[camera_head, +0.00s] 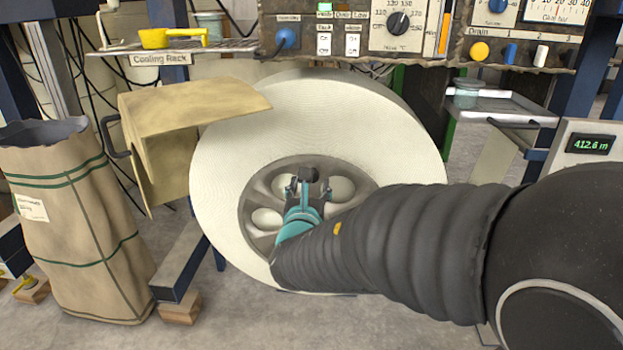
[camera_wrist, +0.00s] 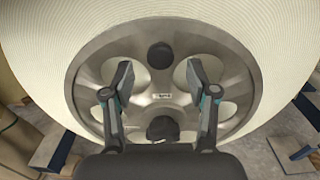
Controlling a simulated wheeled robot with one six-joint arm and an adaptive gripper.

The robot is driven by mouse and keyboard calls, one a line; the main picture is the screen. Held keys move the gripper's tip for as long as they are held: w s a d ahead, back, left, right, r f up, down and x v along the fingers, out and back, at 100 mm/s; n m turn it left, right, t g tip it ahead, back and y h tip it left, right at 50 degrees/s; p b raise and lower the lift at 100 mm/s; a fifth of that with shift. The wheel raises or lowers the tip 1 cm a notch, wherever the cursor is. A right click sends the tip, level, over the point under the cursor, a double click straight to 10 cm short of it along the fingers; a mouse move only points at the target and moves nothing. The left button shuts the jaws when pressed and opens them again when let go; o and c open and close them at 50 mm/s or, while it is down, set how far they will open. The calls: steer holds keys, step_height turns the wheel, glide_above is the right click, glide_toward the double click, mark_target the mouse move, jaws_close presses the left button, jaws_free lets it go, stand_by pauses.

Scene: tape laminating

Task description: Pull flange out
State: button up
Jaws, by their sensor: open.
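The flange (camera_wrist: 160,42) is a grey metal disc with several round openings and a dark knob at its centre top in the wrist view. It sits in the middle of a large white tape roll (camera_head: 225,150). In the head view the flange (camera_head: 257,191) is partly covered by my arm. My gripper (camera_wrist: 158,80) is open, its two fingers spread in front of the flange. Its fingertips also show in the head view (camera_head: 308,186), near the flange's centre. I cannot tell whether the fingers touch the flange. Nothing is between them except a view of the flange's face.
A tan curved guard (camera_head: 190,110) stands left of the roll. A brown paper sack (camera_head: 80,225) is at the far left. A control panel (camera_head: 400,35) and a cooling rack (camera_head: 165,47) are above. A metal tray (camera_head: 500,107) is at the right.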

steer(key=s, duration=0.7)
steer(key=shift+s+a, duration=0.15)
